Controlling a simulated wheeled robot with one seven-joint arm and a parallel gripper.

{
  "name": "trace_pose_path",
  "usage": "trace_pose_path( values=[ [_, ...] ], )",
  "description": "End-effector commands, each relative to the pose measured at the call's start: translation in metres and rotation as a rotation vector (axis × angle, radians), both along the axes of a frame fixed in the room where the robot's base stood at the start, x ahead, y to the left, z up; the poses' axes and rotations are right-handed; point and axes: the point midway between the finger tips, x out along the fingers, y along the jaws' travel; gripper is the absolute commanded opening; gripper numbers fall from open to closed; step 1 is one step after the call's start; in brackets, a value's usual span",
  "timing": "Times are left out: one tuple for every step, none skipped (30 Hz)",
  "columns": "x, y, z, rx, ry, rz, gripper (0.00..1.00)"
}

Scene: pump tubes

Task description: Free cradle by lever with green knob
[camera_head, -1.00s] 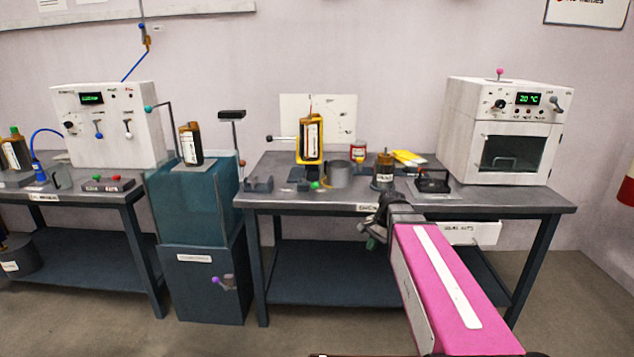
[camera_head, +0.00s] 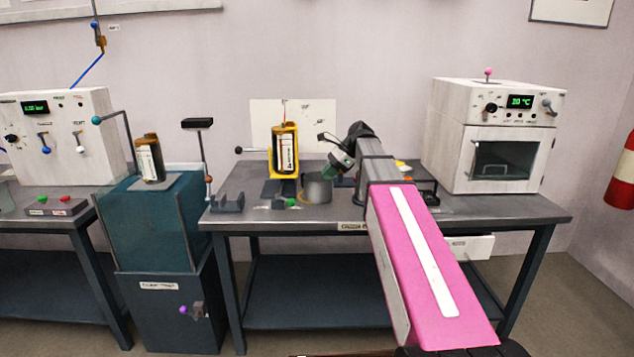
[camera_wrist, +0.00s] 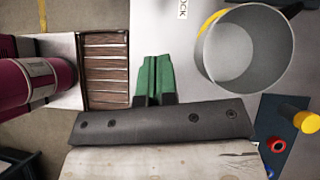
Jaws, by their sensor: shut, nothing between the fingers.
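The yellow cradle (camera_head: 284,175) stands upright on the middle bench and holds a dark bottle (camera_head: 286,146) with a pale label. The green knob (camera_head: 291,202) sits low in front of the cradle, near the bench's front edge; its lever is too small to make out. My gripper (camera_head: 331,171) is above the bench, right of the cradle and the knob. Its green fingers (camera_wrist: 153,76) are together and empty in the wrist view. The green knob is not recognisable in the wrist view.
A grey open cup (camera_head: 316,188) stands right of the green knob, close to my gripper; it also shows in the wrist view (camera_wrist: 243,48). A black-knobbed lever (camera_head: 239,150) sticks out left of the cradle. A white oven (camera_head: 495,135) stands at right.

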Motion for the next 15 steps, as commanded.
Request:
trace_pose_path(
  values=[
    [-0.002, 0.005, -0.007, 0.000, 0.002, 0.001, 0.00],
    [-0.003, 0.007, -0.010, 0.000, 0.002, 0.001, 0.00],
    [-0.003, 0.012, -0.016, -0.001, 0.001, 0.001, 0.00],
    [-0.004, 0.015, -0.020, -0.001, 0.001, 0.002, 0.00],
    [-0.005, 0.019, -0.024, -0.001, 0.001, 0.003, 0.00],
    [-0.005, 0.024, -0.030, -0.001, 0.001, 0.003, 0.00],
    [-0.006, 0.027, -0.035, -0.001, 0.001, 0.002, 0.00],
    [-0.006, 0.031, -0.039, -0.001, 0.001, 0.002, 0.00],
    [-0.007, 0.035, -0.045, -0.001, 0.001, 0.002, 0.00],
    [-0.008, 0.039, -0.049, -0.002, 0.001, 0.002, 0.00],
    [-0.008, 0.043, -0.054, -0.002, 0.000, 0.003, 0.00],
    [-0.009, 0.048, -0.060, -0.002, 0.000, 0.003, 0.00],
    [-0.009, 0.051, -0.064, -0.002, 0.001, 0.003, 0.00],
    [-0.010, 0.054, -0.068, -0.002, 0.001, 0.002, 0.00],
    [-0.010, 0.058, -0.072, -0.002, -0.001, 0.002, 0.00]
  ],
)
